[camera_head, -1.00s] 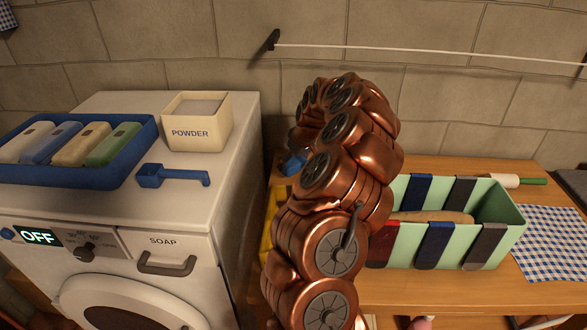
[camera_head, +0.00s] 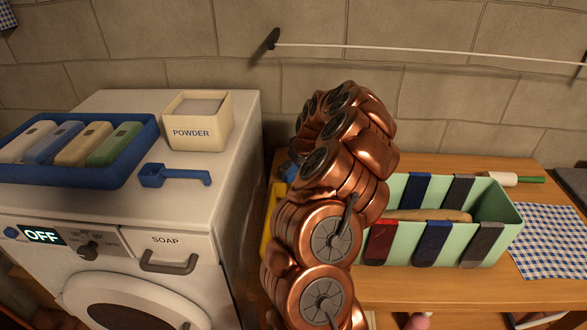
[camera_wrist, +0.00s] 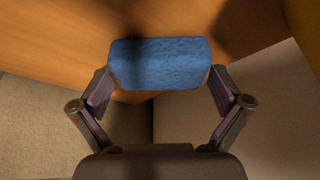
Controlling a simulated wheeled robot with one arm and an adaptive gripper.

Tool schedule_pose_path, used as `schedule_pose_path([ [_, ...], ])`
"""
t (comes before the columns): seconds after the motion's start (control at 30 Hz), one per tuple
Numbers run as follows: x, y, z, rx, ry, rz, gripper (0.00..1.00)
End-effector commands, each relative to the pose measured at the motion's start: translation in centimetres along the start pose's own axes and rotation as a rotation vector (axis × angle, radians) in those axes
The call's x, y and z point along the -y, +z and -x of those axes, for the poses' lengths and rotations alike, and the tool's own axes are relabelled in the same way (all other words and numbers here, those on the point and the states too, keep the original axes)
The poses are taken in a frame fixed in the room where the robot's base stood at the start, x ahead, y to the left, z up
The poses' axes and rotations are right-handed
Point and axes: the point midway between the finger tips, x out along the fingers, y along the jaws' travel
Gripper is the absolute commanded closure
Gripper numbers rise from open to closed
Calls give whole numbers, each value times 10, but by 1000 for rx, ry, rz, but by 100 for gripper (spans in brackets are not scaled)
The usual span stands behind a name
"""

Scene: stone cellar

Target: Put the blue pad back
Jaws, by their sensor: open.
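The blue pad (camera_wrist: 160,64) is a textured block, seen in the wrist view against the wooden table top (camera_wrist: 60,35). My gripper (camera_wrist: 160,78) is open, with one finger near each end of the pad; I cannot tell whether either touches it. In the head view my copper arm hides the gripper. A small patch of blue (camera_head: 289,170) shows at the arm's left edge; I cannot tell if it is the pad. A mint-green box (camera_head: 510,215) on the table has blue, grey and red strips over its rim and a tan object (camera_head: 428,216) inside.
A yellow thing (camera_head: 267,232) shows partly behind my arm. A washing machine (camera_head: 222,180) at left carries a blue tray (camera_head: 60,173) of several bars, a powder box (camera_head: 200,133) and a blue scoop (camera_head: 172,176). A checked cloth (camera_head: 555,240) lies right of the green box.

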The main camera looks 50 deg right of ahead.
Motion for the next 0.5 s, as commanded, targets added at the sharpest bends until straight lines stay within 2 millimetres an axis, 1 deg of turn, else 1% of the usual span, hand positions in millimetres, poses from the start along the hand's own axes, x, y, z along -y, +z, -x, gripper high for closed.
schedule_pose_path([
  [0.13, 0, 0, 6, -2, 1, 0, 0],
  [0.27, -1, 0, 18, -4, 3, 2, 0],
  [0.5, -1, 0, 54, -6, 4, 0, 0],
])
